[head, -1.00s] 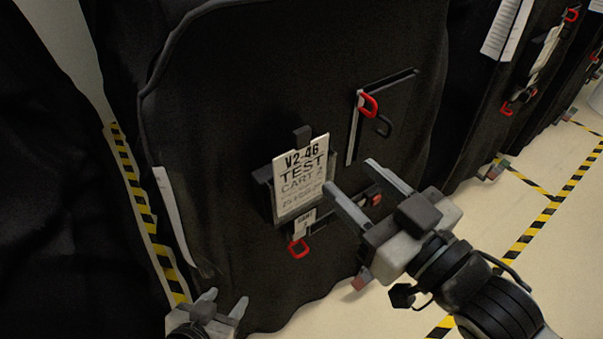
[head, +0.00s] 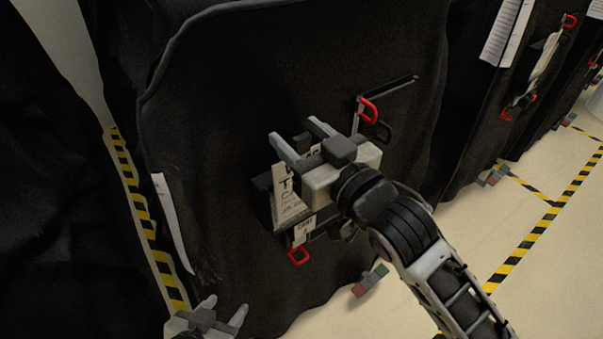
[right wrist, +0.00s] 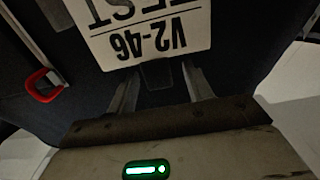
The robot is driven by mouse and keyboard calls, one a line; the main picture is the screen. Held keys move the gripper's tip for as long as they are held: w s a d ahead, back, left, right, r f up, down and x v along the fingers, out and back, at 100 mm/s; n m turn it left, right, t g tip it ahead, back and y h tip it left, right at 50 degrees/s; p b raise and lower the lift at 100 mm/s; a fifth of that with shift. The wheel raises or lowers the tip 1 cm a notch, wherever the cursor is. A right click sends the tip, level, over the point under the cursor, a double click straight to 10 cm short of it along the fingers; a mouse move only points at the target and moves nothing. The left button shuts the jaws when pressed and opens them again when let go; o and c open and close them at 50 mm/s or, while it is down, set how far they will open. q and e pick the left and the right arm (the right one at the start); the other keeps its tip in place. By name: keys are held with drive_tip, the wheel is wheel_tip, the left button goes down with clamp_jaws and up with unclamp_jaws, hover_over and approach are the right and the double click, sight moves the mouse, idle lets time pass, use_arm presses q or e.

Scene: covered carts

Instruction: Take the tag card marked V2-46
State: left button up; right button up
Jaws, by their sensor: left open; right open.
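The white tag card (head: 284,203) marked V2-46 sits in a dark holder on the front of the black covered cart. In the head view my right gripper hides most of it. In the right wrist view the card (right wrist: 150,30) appears upside down, with V2-46 readable at its lower edge. My right gripper (head: 297,137) is open in front of the card's top; its fingers (right wrist: 160,92) show either side of a dark tab at the card's top edge. I see no contact. My left gripper (head: 225,308) is open and empty at the lower left, away from the card.
A red hook (head: 368,110) hangs to the right of the card, and a red clip (head: 298,256) sits below it. Another covered cart (head: 470,110) stands at the right. Pale floor with yellow-black tape (head: 540,225) lies open at the lower right.

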clamp_jaws()
drive_tip(key=shift+r, duration=0.1)
